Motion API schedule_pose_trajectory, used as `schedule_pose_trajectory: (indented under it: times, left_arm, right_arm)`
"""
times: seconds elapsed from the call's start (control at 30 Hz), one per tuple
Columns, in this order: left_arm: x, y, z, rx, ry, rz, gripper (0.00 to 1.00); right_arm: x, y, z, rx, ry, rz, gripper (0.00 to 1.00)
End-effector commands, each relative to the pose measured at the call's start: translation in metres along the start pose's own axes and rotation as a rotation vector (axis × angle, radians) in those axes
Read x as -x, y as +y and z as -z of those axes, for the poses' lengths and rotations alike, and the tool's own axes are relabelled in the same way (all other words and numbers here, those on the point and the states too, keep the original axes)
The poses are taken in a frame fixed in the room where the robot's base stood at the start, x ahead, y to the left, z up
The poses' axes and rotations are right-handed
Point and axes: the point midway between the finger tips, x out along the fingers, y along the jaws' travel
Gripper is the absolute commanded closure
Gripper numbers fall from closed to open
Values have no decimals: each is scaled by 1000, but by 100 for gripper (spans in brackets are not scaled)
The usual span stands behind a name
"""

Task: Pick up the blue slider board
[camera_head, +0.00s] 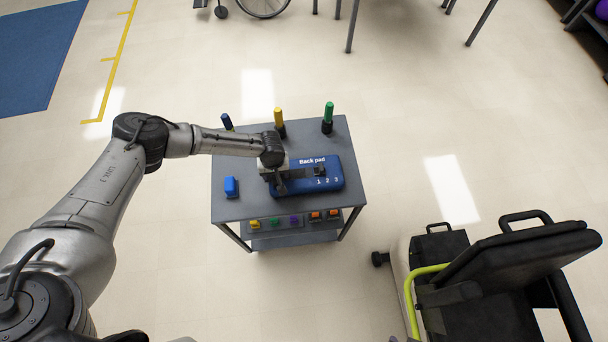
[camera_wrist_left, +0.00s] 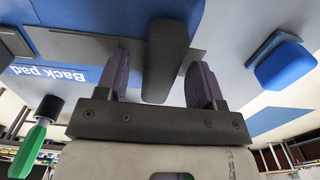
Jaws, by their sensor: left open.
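The blue slider board (camera_head: 333,172), labelled "Back pad" and "1 2 3", lies on the grey cart top. It has a small dark knob near the numbers. My left gripper (camera_head: 280,186) is over the board's left end and hides part of it. In the left wrist view my left gripper (camera_wrist_left: 158,88) is open, with its two purple-grey fingers on either side of a dark bar (camera_wrist_left: 170,55). Gaps show between the bar and both fingers. The blue board (camera_wrist_left: 85,15) shows behind the bar, with its "Back pad" label.
The grey cart (camera_head: 232,211) also carries a blue block (camera_head: 231,187) and upright blue (camera_head: 227,121), yellow (camera_head: 278,116) and green (camera_head: 328,112) handles. Small coloured pieces sit along its front. A black padded seat (camera_head: 520,262) stands at right. Open floor surrounds the cart.

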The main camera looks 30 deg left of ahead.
Motion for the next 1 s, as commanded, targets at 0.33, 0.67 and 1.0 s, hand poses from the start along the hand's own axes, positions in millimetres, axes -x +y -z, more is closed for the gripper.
schedule_pose_trajectory:
  times: [0.33,0.67,1.0]
  left_arm:
    - [0,0,0,0,0,0,57]
    - [0,0,0,0,0,0,89]
    - [1,1,0,0,1,-2,100]
  right_arm:
    - [0,3,-1,10,-2,-8,60]
    - [0,2,0,7,-1,-6,60]
    - [0,0,0,0,0,0,60]
